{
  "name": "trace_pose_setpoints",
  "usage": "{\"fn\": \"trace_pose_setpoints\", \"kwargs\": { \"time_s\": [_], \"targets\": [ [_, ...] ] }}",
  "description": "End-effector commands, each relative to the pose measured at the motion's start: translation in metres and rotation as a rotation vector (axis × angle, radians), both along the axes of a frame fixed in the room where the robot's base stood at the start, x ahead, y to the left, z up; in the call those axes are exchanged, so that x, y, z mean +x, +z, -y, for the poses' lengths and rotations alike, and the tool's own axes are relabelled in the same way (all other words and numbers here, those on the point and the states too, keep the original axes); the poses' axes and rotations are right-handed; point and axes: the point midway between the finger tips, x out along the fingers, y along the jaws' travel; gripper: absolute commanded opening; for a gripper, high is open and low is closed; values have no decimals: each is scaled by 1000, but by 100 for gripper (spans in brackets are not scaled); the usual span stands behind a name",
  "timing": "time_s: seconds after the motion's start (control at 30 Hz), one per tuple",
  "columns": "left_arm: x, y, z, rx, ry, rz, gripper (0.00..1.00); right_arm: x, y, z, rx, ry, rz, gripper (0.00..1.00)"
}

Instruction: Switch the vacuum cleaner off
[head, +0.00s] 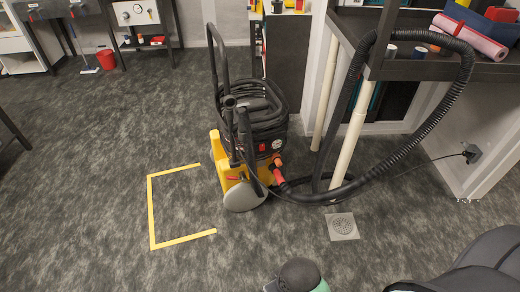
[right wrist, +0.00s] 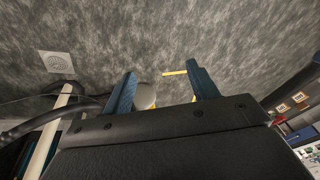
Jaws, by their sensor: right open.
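The vacuum cleaner (head: 222,150) stands upright on the floor in the middle of the head view, with a yellow base, a black body and a grey wheel. My right gripper (right wrist: 160,69) is open and empty in the right wrist view. The cleaner's grey wheel (right wrist: 146,94) shows beyond and between its blue fingers, apart from them; the switch is hidden there. My left gripper is not in view.
Yellow tape (head: 151,210) marks the floor left of the cleaner. A floor drain (head: 342,226) lies to its right. A dark bench (head: 420,68) with a pale pipe (head: 352,130) stands at the right. Open floor lies at the left and front.

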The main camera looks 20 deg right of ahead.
Motion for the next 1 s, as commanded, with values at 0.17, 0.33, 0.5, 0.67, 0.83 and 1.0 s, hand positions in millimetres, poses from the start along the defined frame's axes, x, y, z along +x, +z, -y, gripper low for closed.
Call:
{"fn": "trace_pose_setpoints", "kwargs": {
  "time_s": [0.17, 0.33, 0.5, 0.67, 0.83, 1.0],
  "targets": [
    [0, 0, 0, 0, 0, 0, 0, -1, 0, 0, 0, 0, -1, 59],
    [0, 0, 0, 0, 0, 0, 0, -1, 0, 0, 0, 0, -2, 59],
    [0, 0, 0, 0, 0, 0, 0, -1, 0, 0, 0, 0, -2, 43],
    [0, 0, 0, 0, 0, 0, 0, -1, 0, 0, 0, 0, -2, 12],
    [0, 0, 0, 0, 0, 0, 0, -1, 0, 0, 0, 0, -1, 0],
    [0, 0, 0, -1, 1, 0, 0, -1, 0, 0, 0, 0, -1, 0]
  ]
}}
